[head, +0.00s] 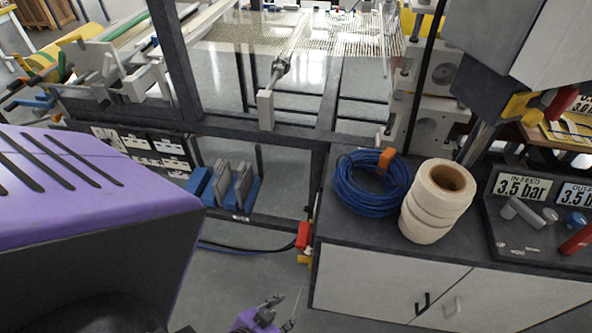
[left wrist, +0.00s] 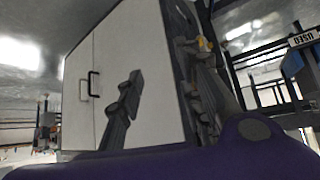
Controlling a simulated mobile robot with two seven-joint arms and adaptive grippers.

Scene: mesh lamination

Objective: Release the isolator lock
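A small red part (head: 303,235) with a yellow part (head: 303,259) below it sits on the left side of the grey-topped cabinet; it looks like the isolator and its lock, but it is too small to tell its state. My left gripper (head: 282,310) is low at the bottom of the head view, below and left of these parts and apart from them. In the left wrist view its fingers (left wrist: 160,80) are spread and empty in front of the cabinet. A small yellow part (left wrist: 204,44) shows there beyond the right finger, partly hidden. My right gripper is not in view.
The cabinet (head: 375,283) has white doors with handles. On its top are a blue hose coil (head: 365,187), stacked cream rolls (head: 435,203) and a pressure panel (head: 515,225). Dark cables (head: 245,246) run low to its left. A dark machine frame (head: 250,128) stands behind. The floor (head: 240,288) around my gripper is clear.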

